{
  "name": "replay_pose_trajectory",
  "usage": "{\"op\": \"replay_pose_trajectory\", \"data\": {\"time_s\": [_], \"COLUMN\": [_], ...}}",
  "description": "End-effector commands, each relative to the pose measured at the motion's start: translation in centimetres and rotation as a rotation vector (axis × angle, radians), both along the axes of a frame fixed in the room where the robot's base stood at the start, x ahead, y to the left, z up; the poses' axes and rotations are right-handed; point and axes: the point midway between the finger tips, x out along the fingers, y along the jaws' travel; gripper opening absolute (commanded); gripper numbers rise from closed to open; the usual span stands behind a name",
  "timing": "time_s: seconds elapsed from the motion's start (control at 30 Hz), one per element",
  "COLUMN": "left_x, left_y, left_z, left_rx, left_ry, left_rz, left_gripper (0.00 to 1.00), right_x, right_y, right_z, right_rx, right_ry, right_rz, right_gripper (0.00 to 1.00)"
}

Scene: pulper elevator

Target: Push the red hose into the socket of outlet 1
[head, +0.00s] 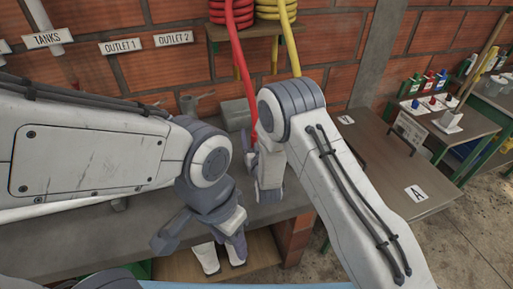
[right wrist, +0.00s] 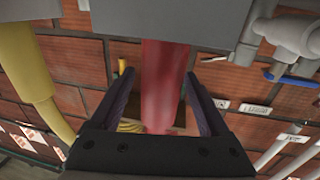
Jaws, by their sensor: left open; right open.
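The red hose (head: 242,65) hangs from a red coil on a shelf and runs down to my right gripper (head: 262,180). In the right wrist view, the red hose (right wrist: 163,85) passes between the two dark fingers of my open right gripper (right wrist: 160,78), with visible gaps on both sides. The hose's lower end is hidden behind a grey block (right wrist: 170,18). My left gripper (head: 203,236) is open and empty at the front of the bench. The OUTLET 1 sign (head: 120,46) is on the brick wall. I cannot make out the socket of outlet 1.
The OUTLET 2 sign (head: 174,39) and TANKS sign (head: 47,38) are on the wall. A yellow hose (head: 291,45) hangs beside the red one. Grey fittings (head: 194,103) stand at the wall. A table marked A (head: 416,193) is at right. Pale objects (head: 206,258) lie below the bench.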

Motion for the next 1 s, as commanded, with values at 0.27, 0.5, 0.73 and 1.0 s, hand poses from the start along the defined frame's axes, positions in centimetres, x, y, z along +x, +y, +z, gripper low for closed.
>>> {"op": "replay_pose_trajectory", "data": {"time_s": [0.27, 0.5, 0.73, 1.0], "left_x": [0.0, 0.0, 0.0, 0.0], "left_y": [0.0, 0.0, 0.0, 0.0], "left_z": [0.1, 0.1, 0.1, 0.0], "left_rx": [0.000, 0.000, 0.000, 0.000], "left_ry": [0.000, 0.000, 0.000, 0.000], "left_rz": [0.000, 0.000, 0.000, 0.000], "left_gripper": [0.50, 0.50, 0.50, 0.50], "right_x": [0.6, 0.6, 0.6, 0.6], "right_y": [0.1, 0.1, 0.1, 0.1], "right_z": [-0.1, -0.1, 0.0, 1.2], "right_rx": [0.000, 0.000, 0.000, 0.001], "right_ry": [0.002, 0.001, -0.001, -0.003], "right_rz": [0.001, 0.001, 0.000, 0.000], "right_gripper": [0.80, 0.03, 0.00, 0.00]}}
